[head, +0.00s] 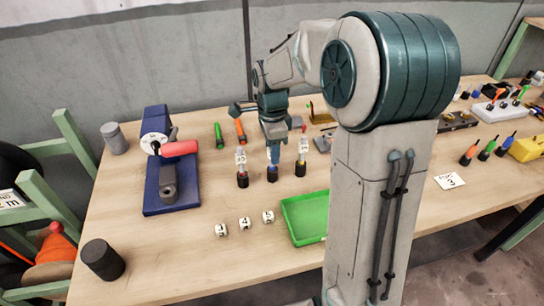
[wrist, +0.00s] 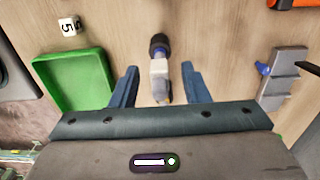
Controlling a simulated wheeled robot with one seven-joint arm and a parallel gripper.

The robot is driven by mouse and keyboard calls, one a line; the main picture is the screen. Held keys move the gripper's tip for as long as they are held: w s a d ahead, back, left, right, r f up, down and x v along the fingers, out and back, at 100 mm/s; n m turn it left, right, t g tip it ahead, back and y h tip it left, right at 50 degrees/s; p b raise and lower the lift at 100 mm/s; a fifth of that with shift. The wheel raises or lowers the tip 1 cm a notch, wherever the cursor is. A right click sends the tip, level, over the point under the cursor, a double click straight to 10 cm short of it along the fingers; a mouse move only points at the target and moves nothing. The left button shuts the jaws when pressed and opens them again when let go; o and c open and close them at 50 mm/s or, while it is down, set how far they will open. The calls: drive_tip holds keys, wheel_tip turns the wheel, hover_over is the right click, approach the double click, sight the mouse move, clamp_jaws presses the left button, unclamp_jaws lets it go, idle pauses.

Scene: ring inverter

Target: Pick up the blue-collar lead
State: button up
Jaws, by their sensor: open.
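Three leads stand upright in a row on the workbench in the head view. The middle one, the blue-collar lead (head: 272,175), has a dark base and its upper part is hidden behind a finger. The red-collar lead (head: 242,178) stands left of it and the yellow-collar lead (head: 300,169) right of it. My gripper (head: 273,154) is at the middle lead. In the wrist view my gripper (wrist: 160,88) is open, with one lead (wrist: 158,70) between its blue fingers, a gap on each side.
A green tray (head: 286,222) lies in front of the leads, with several numbered cubes (head: 245,223) left of it. A blue fixture with a red handle (head: 180,148) stands further left. A grey block (wrist: 284,75) lies beyond the right finger.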

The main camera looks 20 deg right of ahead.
clamp_jaws()
drive_tip(key=shift+r, duration=0.15)
